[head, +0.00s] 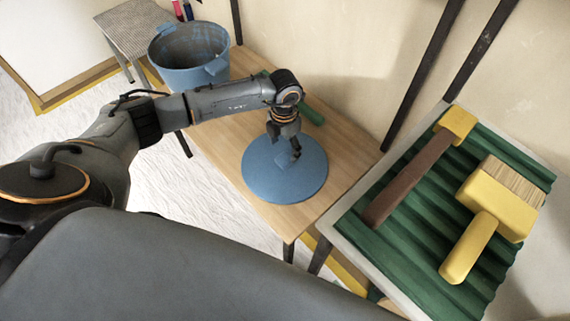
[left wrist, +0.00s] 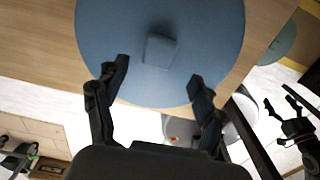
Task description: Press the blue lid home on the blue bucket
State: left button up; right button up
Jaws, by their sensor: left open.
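The blue lid (head: 262,180) is a flat round disc lying on the wooden table, apart from the bucket. A small block-shaped handle (left wrist: 160,51) stands up from it in the left wrist view. The blue bucket (head: 188,72) stands upright and uncovered at the table's far left end. My left gripper (head: 292,152) is above the lid. In the left wrist view its fingers (left wrist: 158,82) are spread, either side of and short of the handle, with nothing between them. My right gripper (left wrist: 283,104) shows at that view's right edge, fingers apart, away from the lid.
A green cylinder (head: 313,116) lies behind my left arm on the wooden table (head: 340,160). At right, a green ribbed tray (head: 404,247) holds a yellow brush (head: 497,200) and a brown-handled tool (head: 408,178). Dark posts stand along the wall. Small bottles stand behind the bucket.

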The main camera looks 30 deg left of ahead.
aim_at(285, 158)
pick_arm(q)
notch_tip(285, 158, down, 4)
jog(key=shift+w+f+b, duration=0.15)
jog(key=shift+b, duration=0.25)
jog(key=shift+f, duration=0.55)
jog(key=c, duration=1.3)
pick_arm(e)
jog(key=r, duration=0.1)
jog(key=w+r, duration=0.1)
jog(key=shift+w+a+r, duration=0.1)
jog(key=shift+w+r, duration=0.15)
jog(key=shift+r, duration=0.05)
